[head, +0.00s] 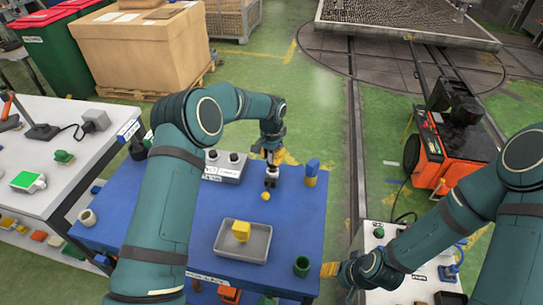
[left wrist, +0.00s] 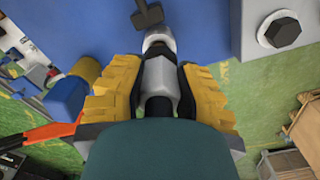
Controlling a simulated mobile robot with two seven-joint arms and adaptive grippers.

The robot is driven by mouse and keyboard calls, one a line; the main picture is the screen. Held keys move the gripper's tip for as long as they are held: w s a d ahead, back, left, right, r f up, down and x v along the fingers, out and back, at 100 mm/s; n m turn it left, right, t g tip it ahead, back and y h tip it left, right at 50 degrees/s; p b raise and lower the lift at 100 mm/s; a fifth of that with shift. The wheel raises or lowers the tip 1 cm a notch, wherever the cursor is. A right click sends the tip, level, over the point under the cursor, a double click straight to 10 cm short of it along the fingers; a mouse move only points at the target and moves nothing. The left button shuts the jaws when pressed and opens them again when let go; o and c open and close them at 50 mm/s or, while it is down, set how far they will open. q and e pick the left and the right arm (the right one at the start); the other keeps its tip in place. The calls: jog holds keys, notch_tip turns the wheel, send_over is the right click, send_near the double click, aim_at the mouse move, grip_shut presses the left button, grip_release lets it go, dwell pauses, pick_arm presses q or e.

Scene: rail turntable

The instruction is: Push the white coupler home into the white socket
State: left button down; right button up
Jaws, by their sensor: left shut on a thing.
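My left gripper (head: 273,158) is over the far part of the blue table. In the left wrist view its yellow fingers (left wrist: 158,90) are shut around a white coupler (left wrist: 158,78) with dark parts at its ends. A grey box (head: 222,172) stands to the left of the gripper, with two dark-centred round fittings on top. One white fitting with a black hexagonal centre (left wrist: 282,31) shows in the left wrist view, apart from the coupler; I cannot tell whether it is the socket. My right gripper (head: 330,270) is at the table's right edge, its opening unclear.
A white table (head: 50,150) stands left. An orange machine (head: 455,155) stands right.

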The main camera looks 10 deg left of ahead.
pick_arm(q)
jog(key=shift+f+b, duration=0.9)
jog(key=shift+f, duration=0.5)
jog(key=c, duration=0.7)
grip_release()
jog(key=shift+d+r, duration=0.1)
jog(key=shift+r, duration=3.95)
